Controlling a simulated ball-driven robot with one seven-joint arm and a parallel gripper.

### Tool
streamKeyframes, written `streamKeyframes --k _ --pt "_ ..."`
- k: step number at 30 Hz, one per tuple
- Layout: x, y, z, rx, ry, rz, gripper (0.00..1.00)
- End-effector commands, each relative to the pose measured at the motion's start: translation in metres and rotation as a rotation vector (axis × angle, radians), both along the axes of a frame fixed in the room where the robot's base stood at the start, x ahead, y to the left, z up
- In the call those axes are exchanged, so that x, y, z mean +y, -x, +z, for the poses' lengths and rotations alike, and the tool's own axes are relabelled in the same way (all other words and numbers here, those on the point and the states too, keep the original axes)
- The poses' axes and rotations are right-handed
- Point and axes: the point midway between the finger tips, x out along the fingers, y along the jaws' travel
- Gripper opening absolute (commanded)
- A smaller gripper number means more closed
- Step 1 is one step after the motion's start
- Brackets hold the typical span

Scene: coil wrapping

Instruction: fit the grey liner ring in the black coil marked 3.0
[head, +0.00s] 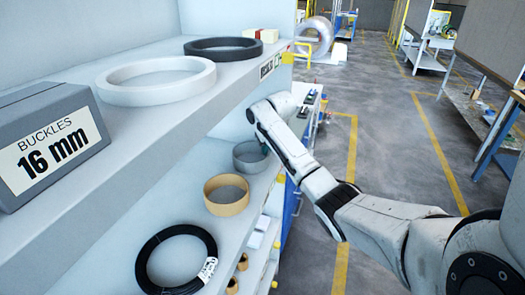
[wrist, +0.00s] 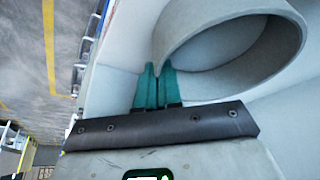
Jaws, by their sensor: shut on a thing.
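The grey liner ring (head: 250,160) stands on the lower shelf, behind a tan ring. My gripper (head: 265,148) is at its right side. In the wrist view the teal fingers of my gripper (wrist: 155,75) are closed on the near wall of the grey ring (wrist: 215,82), which fills the upper right. A black coil (head: 150,262) with a white label lies at the front of the lower shelf, apart from the ring. The label's print is too small to read.
The tan ring (head: 228,203) stands between the grey ring and the black coil. The upper shelf (head: 160,128) overhangs and carries a white ring (head: 155,92), a dark ring (head: 223,54) and a grey buckles box (head: 50,145). Open floor lies to the right.

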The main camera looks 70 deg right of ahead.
Motion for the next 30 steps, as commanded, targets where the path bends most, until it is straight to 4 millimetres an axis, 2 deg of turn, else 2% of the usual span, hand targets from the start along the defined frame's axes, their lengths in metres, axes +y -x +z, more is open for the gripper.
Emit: streamKeyframes --k 5,13,20,28,30 --pt "0.002 0.0 0.015 -0.003 0.002 0.001 0.0" --pt "0.002 0.0 0.069 -0.005 0.004 0.0 0.0" --pt "0.029 0.022 0.066 -0.003 0.0 0.001 0.0" --pt "0.071 0.055 0.065 -0.004 -0.001 0.0 0.0" --pt "0.084 0.066 0.073 -0.001 -0.002 0.0 0.0"
